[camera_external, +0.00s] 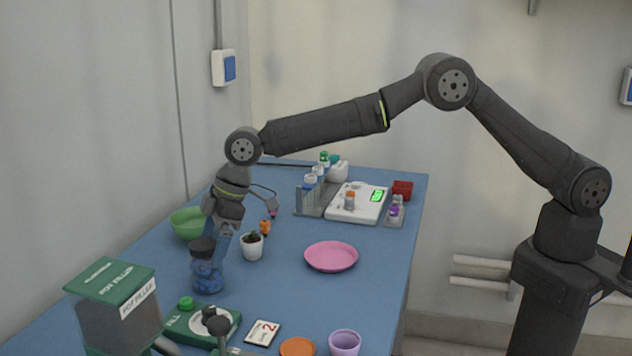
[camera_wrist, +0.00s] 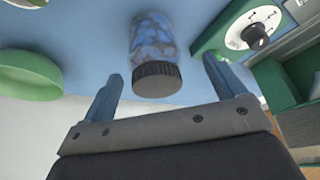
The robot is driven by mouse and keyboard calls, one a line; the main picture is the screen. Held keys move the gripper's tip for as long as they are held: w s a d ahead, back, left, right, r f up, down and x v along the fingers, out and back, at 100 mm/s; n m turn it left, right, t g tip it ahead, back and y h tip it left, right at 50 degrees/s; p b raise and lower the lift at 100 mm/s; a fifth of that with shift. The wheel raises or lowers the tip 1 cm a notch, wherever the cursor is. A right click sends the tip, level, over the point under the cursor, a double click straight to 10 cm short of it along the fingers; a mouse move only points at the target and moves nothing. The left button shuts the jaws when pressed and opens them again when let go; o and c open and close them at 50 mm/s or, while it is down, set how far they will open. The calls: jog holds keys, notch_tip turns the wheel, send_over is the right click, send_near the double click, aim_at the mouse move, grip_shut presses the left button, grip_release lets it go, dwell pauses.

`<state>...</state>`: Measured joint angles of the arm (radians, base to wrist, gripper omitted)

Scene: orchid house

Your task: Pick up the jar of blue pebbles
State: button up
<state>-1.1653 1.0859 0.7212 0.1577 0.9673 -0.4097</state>
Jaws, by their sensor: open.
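The jar of blue pebbles (camera_external: 208,272) stands upright on the blue table, with a dark lid. In the wrist view the jar (camera_wrist: 153,38) shows its clear body with blue pebbles and its dark ribbed lid toward me. My gripper (camera_external: 217,238) is just above and behind the jar in the external view, pointing down. In the wrist view my gripper (camera_wrist: 164,80) is open, one finger on each side of the lid, with space on both sides. Whether the fingertips reach down beside the lid is hard to tell.
A green bowl (camera_external: 187,224) and a white pot with a small plant (camera_external: 252,246) are close by. The green pot filler (camera_external: 112,305) and its dial base (camera_external: 203,325) stand in front. A pink plate (camera_external: 331,257) lies right; test tubes (camera_external: 313,182) stand behind.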

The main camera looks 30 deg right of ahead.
aim_at(205, 259)
jog(key=shift+w+x, duration=0.15)
jog(key=shift+x, duration=1.15)
jog(key=shift+w+x, duration=0.15)
jog(key=shift+x, duration=1.1)
jog(key=c, duration=1.3)
jog(key=shift+r, duration=0.1)
jog(key=shift+c, duration=0.3)
jog(key=shift+r, duration=0.1)
